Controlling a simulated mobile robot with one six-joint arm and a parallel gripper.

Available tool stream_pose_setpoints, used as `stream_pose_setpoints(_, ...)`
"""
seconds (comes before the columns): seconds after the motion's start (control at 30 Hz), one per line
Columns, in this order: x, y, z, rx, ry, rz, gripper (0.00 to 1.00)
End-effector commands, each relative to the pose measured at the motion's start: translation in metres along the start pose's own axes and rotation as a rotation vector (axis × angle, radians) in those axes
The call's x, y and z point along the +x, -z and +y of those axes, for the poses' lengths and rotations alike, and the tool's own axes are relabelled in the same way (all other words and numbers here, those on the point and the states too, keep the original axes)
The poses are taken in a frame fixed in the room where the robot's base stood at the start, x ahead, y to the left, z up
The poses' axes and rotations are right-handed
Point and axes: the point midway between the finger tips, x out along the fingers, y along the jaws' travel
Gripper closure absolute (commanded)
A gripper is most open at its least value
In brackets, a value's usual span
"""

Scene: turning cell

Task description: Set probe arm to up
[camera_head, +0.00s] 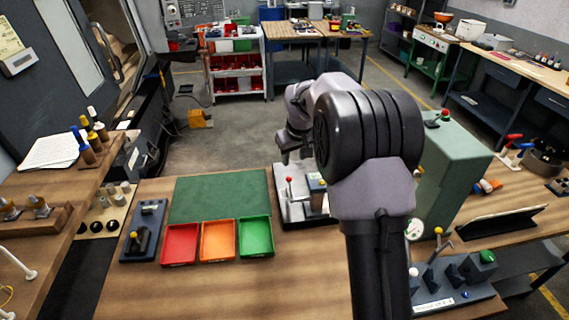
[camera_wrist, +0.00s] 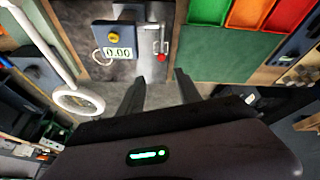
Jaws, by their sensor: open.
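A measuring unit with a 0.00 display (camera_wrist: 118,53) and a yellow button stands on a grey metal plate, at the top of the wrist view. Beside it is a thin metal arm with a red ball (camera_wrist: 162,58), which I take as the probe arm. In the head view the red ball (camera_head: 289,180) tops a short stem on the plate (camera_head: 293,210), and my arm hides part of the unit. My gripper (camera_wrist: 159,76) is open and empty, its fingertips close to the red ball but apart from it. In the head view my gripper (camera_head: 293,157) is above the plate's back edge.
Red (camera_head: 181,245), orange (camera_head: 218,241) and green (camera_head: 255,237) trays and a green mat (camera_head: 218,196) lie left of the plate. A grey-green cabinet (camera_head: 455,175) stands to its right. A white ring on a rod (camera_wrist: 80,101) shows left in the wrist view.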

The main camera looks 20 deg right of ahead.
Motion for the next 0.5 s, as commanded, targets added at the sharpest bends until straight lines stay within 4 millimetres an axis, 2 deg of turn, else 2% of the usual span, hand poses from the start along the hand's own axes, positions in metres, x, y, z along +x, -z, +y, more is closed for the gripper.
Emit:
stream_pose_setpoints(0.3, 0.093, -0.003, -0.002, 0.002, 0.002, -0.003, 0.59)
stream_pose_setpoints(0.5, 0.141, -0.003, -0.002, 0.001, 0.001, -0.002, 0.59)
